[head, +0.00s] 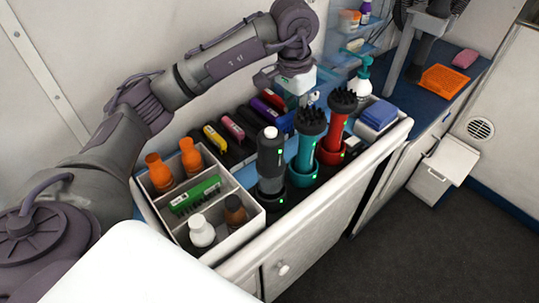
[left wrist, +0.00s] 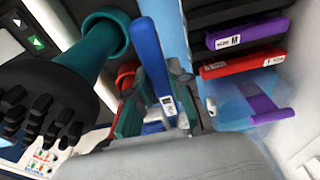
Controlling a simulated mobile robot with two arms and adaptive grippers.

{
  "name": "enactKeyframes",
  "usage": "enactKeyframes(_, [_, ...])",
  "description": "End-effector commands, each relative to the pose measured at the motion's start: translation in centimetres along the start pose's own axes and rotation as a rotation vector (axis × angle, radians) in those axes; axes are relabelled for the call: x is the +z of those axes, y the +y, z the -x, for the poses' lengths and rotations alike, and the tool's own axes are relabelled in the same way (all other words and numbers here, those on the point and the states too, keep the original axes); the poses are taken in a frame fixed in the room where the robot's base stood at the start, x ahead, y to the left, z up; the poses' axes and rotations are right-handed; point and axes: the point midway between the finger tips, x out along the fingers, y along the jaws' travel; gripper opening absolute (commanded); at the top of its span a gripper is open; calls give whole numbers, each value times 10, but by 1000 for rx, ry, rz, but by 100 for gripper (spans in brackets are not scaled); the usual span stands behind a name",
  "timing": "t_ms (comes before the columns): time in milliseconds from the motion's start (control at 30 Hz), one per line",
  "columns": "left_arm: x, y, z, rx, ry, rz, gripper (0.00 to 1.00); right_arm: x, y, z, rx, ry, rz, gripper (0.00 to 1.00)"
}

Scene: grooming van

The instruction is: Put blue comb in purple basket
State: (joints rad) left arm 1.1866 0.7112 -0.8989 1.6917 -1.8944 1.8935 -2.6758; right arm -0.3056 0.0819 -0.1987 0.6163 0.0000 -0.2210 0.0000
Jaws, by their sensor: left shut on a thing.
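My left gripper (head: 283,80) hangs over the back of the counter, near the rack of coloured combs. In the left wrist view, the blue comb (left wrist: 150,50), with a white label, stands between the fingers of my left gripper (left wrist: 156,98), which is shut on it. In the head view I cannot make out the comb behind the gripper. I see nothing that is clearly a purple basket in either view. A purple strip on translucent blue (left wrist: 265,105) shows at the right of the left wrist view; I cannot tell what it is. My right gripper is out of view.
Black, teal (head: 311,128) and red (head: 337,125) grooming tools stand upright along the counter's front. A white divided box (head: 247,222) with bottles is at left. Folded blue cloths (head: 378,113), a pump bottle (head: 361,86) and an orange basket (head: 445,81) are to the right.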

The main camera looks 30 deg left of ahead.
Motion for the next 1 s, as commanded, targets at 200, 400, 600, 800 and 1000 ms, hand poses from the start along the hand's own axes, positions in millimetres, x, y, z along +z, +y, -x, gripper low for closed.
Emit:
enactKeyframes(200, [52, -7, -21, -2, -6, 1, 0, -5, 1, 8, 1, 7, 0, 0])
enactKeyframes(400, [96, -11, -40, -3, -5, 1, 0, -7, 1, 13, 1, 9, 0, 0])
enactKeyframes(600, [114, -12, -50, -1, -1, 1, 0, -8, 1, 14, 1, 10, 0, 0])
enactKeyframes(800, [119, -12, -75, 1, -5, 0, 0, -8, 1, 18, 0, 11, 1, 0])
enactKeyframes(1000, [120, -12, -90, 0, 0, 0, 0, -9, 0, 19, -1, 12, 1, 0])
